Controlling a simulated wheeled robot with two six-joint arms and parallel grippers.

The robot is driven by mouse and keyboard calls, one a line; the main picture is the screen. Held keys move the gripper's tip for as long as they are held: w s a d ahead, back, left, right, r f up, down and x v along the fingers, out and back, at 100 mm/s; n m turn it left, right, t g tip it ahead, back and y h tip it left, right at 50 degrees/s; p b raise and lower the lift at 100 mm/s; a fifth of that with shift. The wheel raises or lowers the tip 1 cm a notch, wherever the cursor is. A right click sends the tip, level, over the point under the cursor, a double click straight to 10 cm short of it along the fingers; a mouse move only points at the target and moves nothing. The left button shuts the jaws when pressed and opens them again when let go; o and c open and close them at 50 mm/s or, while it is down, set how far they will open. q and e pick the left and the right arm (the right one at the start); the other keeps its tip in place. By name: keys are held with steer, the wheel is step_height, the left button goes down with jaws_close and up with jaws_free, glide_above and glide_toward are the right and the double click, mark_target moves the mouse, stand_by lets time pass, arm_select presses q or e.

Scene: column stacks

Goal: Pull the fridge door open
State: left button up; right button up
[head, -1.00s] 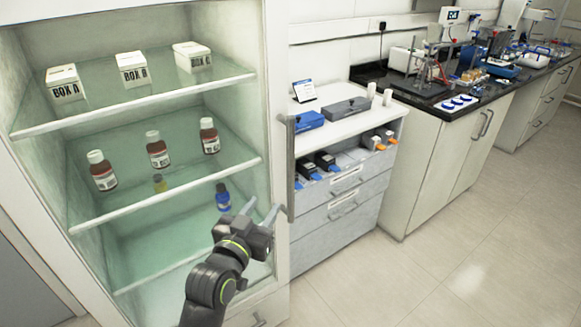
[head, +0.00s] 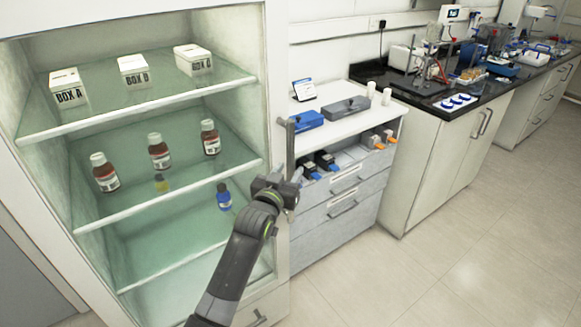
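The fridge (head: 276,60) stands at the left with a pale frame. Its contents show clearly through the front, and the door looks closed. The upright grey door handle (head: 290,148) is at the fridge's right edge. My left gripper (head: 292,181) is at the lower end of this handle. One fingertip shows just right of the handle; the other is hidden by the gripper body. I cannot tell whether the fingers are closed on the handle. My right gripper is out of view.
Inside the fridge are white boxes (head: 133,71), brown bottles (head: 159,153), a small yellow vial (head: 161,183) and a blue bottle (head: 224,199). A drawer cabinet (head: 345,190) stands close right of the handle. The floor (head: 460,240) at the right is clear.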

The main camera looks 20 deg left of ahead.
arm_select(q)
steer(key=shift+w, duration=0.95)
steer(key=shift+c, duration=0.3)
jaws_close()
